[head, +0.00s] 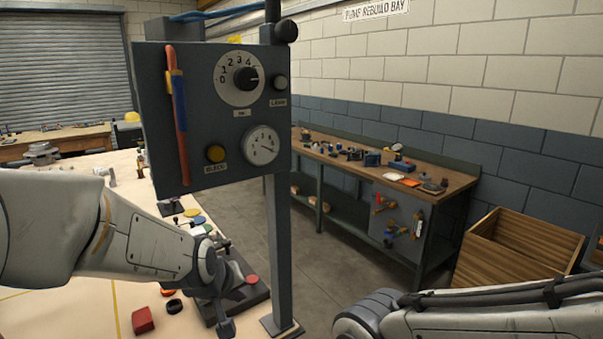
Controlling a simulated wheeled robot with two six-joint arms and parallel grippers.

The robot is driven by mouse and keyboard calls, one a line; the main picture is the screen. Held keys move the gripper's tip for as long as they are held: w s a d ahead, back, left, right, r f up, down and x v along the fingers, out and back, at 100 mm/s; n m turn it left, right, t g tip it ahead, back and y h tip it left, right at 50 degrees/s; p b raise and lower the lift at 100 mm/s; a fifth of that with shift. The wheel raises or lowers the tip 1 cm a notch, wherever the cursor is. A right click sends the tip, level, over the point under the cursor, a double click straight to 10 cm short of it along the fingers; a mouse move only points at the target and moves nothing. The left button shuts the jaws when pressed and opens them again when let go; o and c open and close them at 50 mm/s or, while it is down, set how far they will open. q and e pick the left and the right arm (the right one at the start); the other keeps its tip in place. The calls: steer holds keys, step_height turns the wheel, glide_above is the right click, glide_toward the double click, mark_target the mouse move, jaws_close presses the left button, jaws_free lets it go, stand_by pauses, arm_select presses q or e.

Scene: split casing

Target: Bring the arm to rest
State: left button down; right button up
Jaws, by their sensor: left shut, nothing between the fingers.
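My left arm comes in from the left over the pale bench. My left gripper (226,327) points down near the bench's front edge, shut and empty. It is in front of a dark base plate (257,291) that it partly hides. My right arm (470,315) lies across the bottom right corner. Its gripper is not in view.
A grey control panel (212,115) on a post (283,250) stands close to my left arm. A red block (143,320) and a black ring (174,306) lie on the bench (60,315). A workbench (440,195) and wooden crate (520,250) stand at right.

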arm_select(q)
steer(key=s+a+f+m+g+y, duration=0.1)
steer(key=s+a+f+m+g, duration=0.1)
steer(key=s+f+m, duration=0.3)
steer(key=s+a+f+m+g, duration=0.1)
steer(key=s+a+f+g, duration=0.15)
steer(key=s, duration=0.45)
steer(key=s+d+r+m+g+b, duration=0.1)
steer(key=s+d+m, duration=0.5)
steer(key=s+d, duration=0.6)
steer(key=shift+s+d+r+m+g+h+b, duration=0.35)
steer(key=shift+s+r+g, duration=0.4)
steer(key=shift+r, duration=0.6)
